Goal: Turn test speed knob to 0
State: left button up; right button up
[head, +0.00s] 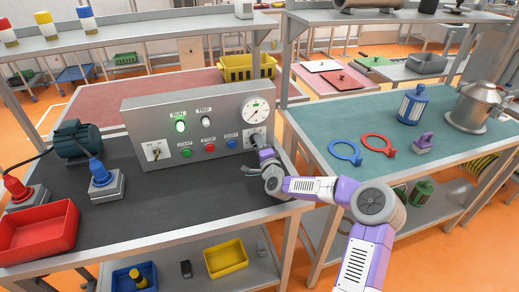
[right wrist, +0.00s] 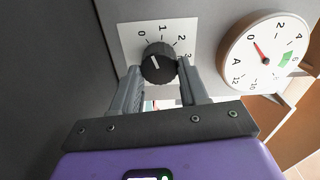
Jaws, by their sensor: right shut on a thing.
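The grey control panel (head: 218,135) stands on the dark bench. A black knob (right wrist: 159,64) sits on a white plate (right wrist: 130,38) marked 0 to 3 in the right wrist view. Its white mark points roughly toward the 0. My right gripper (right wrist: 166,82) has one finger on each side of this knob and is shut on it. The knob's own name label is not readable. My left gripper is not in view.
A gauge (head: 256,111) is above the gripped knob; its red needle shows in the right wrist view (right wrist: 260,52). Another knob (head: 154,152) is at the panel's left, with lamps and buttons between. A motor (head: 77,140) and red bin (head: 40,232) are further left.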

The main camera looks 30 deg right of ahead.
jog(key=shift+n+b, duration=0.55)
jog(key=shift+n, duration=0.65)
jog(key=o, duration=1.1)
jog(key=shift+c, duration=0.2)
jog(key=shift+s, duration=0.1)
jog(key=shift+p+v, duration=0.45)
jog(key=shift+v, duration=3.2)
